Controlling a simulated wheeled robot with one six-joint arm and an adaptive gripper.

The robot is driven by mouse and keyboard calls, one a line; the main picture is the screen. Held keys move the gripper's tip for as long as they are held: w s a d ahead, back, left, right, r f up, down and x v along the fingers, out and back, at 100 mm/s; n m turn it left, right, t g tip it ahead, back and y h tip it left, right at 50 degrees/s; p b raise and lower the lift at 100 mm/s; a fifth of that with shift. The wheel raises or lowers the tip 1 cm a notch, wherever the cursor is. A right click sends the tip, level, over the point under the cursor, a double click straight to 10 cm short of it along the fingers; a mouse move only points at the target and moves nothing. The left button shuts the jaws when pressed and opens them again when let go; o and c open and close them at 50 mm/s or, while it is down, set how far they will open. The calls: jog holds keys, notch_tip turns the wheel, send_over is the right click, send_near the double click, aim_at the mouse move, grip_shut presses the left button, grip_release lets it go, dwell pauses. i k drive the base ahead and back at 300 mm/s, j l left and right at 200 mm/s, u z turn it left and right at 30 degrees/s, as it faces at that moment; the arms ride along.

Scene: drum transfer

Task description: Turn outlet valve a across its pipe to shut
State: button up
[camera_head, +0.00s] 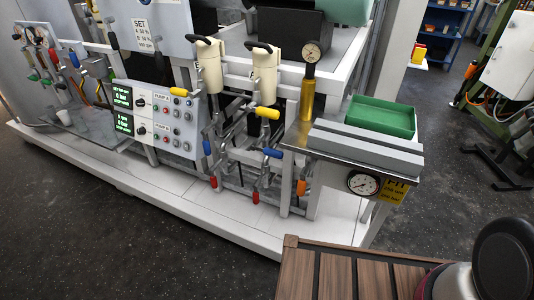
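A pump skid (180,205) on a white base carries pipework with several coloured valve handles. Two yellow handles (267,113) (180,92) sit high on the pipes, below two cream cylinders (266,78) (209,70). Blue handles (272,153) (207,147) sit lower. Red handles (255,197) (213,182) and an orange handle (301,187) hang near the base. I see no label that tells which handle is outlet valve a. The pipes behind the handles are partly hidden, so their open or shut state is unclear. My gripper is not in view.
A control box (155,118) with two green displays stands left of the valves. A steel bench (375,160) with a green tray (381,117) and a pressure gauge (363,184) stands right of them. Dark floor (110,240) in front is clear.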

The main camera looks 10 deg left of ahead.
aim_at(255, 195)
jog(key=i+j+u, duration=0.25)
jog(key=j+u, duration=0.2)
jog(key=j, duration=0.3)
jog(key=i+j+u, duration=0.25)
